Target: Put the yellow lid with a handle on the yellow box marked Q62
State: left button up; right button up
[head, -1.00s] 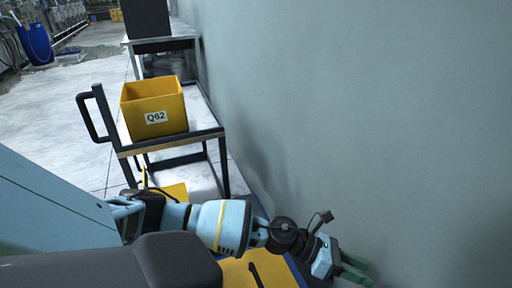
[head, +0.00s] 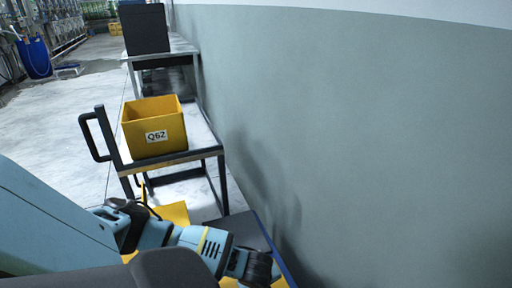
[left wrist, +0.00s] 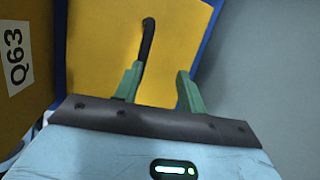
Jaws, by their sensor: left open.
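The yellow box marked Q62 (head: 155,128) stands open on a cart in the head view, its label facing me. The flat yellow lid (left wrist: 105,45) with a black bar handle (left wrist: 147,40) fills the middle of the left wrist view. My left gripper (left wrist: 158,88) is open, its two green fingers pointing at the lid. The handle appears near the left finger, with nothing clearly held between the fingers. In the head view the left gripper is out of frame, below the bottom edge. My right gripper is in neither view.
The cart (head: 187,158) has a dark frame and a push handle. A yellow box marked Q63 (left wrist: 20,95) is at the left of the left wrist view. A grey wall (head: 370,130) runs along the right. A table with a black box (head: 144,29) stands farther back.

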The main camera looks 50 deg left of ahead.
pick_arm(q)
jog(key=shift+s+a+f+g+b, duration=0.25)
jog(key=shift+s+f, duration=0.15)
jog(key=shift+f, duration=0.3)
jog(key=shift+s+a+f+g+b, duration=0.1)
jog(key=shift+s+a+f+g, duration=0.25)
jog(key=shift+f, duration=0.3)
jog(key=shift+d+f, duration=0.1)
jog(key=shift+f, duration=0.05)
jog(key=x, duration=0.1)
jog(key=b+x, duration=0.1)
jog(key=x, duration=0.2)
jog(key=shift+d+f, duration=0.1)
jog(key=shift+d, duration=0.2)
jog(key=shift+w+a+f+b, duration=0.15)
jog(key=shift+f+b, duration=0.2)
jog(key=shift+f, duration=0.15)
jog(key=shift+c, duration=0.6)
grip_shut()
